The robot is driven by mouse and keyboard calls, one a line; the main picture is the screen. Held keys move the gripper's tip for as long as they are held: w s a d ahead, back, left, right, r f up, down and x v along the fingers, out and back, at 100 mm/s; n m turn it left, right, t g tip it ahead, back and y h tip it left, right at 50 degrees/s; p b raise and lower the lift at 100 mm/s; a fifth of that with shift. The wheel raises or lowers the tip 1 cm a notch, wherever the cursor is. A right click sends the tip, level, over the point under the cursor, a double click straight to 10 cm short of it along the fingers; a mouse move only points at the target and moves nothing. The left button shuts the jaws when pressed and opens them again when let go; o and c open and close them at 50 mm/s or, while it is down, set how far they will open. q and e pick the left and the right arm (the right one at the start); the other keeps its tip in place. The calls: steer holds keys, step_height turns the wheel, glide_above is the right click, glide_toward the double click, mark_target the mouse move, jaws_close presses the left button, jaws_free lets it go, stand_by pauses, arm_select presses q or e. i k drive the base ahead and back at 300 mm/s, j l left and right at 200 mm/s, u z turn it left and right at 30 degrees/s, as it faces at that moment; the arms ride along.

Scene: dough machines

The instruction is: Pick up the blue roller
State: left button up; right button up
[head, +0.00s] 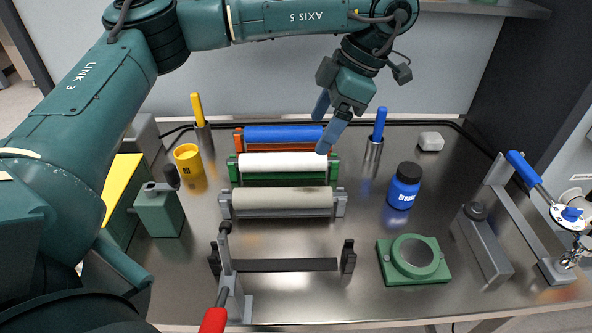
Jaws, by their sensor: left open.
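The blue roller (283,134) lies across the rearmost stand, which is orange, at the back of the metal table. My left gripper (323,128) is above the table with its blue fingers spread. The fingers point down and overlap the right end of the blue roller in the picture. Nothing shows between them. I cannot tell whether a finger touches the roller. My right gripper is not in view.
A white roller (283,162) and a beige roller (282,198) lie in front. A blue jar (404,187) and green ring block (388,271) are at right.

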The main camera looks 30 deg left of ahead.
mark_target(265, 134)
steer(key=k+l, duration=0.3)
steer(key=k, duration=0.15)
steer(key=k+l, duration=0.3)
steer(key=k, duration=0.15)
